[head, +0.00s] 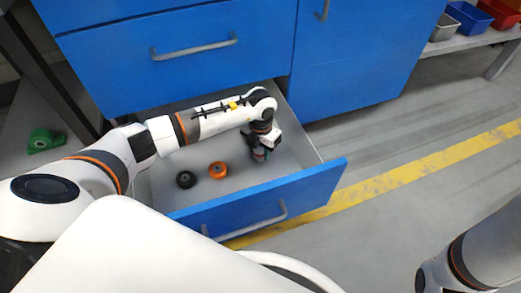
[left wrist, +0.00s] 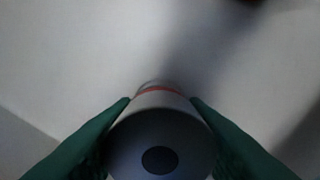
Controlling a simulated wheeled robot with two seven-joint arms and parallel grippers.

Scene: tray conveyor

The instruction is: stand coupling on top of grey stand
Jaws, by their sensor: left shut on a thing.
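My left gripper (head: 261,155) reaches down into the open drawer. In the left wrist view, its green fingers (left wrist: 160,103) are shut on a grey round piece (left wrist: 160,128) with a dark round centre and a thin red band near its far edge. I cannot tell whether this piece is the coupling or the stand. In the head view the gripper mostly hides it. A black round part (head: 186,179) and an orange ring-shaped part (head: 218,170) lie on the drawer floor, left of the gripper. My right gripper is out of view.
The blue-fronted drawer (head: 285,213) is pulled out of a blue cabinet (head: 190,50); its walls surround the gripper. A green part (head: 45,140) lies at the left. Bins, one blue (head: 467,19), stand on a far-right shelf.

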